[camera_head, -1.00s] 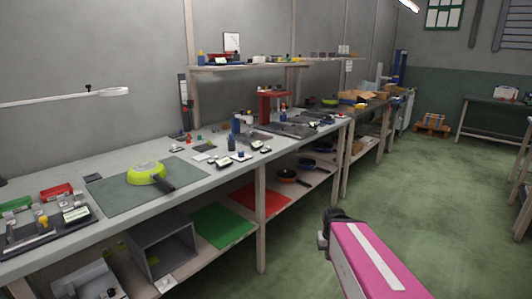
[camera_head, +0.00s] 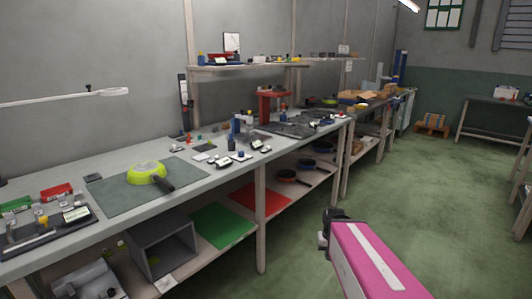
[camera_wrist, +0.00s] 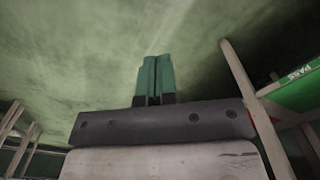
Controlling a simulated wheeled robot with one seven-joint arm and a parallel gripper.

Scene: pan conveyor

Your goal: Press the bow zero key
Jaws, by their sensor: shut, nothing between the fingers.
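I cannot pick out the bow zero key; the instruments on the bench are too small to read. Small dark devices with pale faces (camera_head: 222,163) sit mid-bench, and a black fixture (camera_head: 52,236) with a pale display (camera_head: 76,213) sits at the near left end. A lime-green pan (camera_head: 146,173) with a dark handle lies upside down on a grey-green mat (camera_head: 112,197). My gripper, in the wrist view (camera_wrist: 155,75), has its two green fingers together and empty, over the floor. In the head view my pink arm is at lower right, clear of the bench.
The long bench (camera_head: 215,181) runs from near left to the back. Its lower shelf holds a green sheet (camera_head: 222,225), a red sheet (camera_head: 258,200) and dark pans (camera_head: 286,175). A green panel marked PASS (camera_wrist: 300,92) shows in the wrist view. The green floor (camera_head: 440,210) at right is clear.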

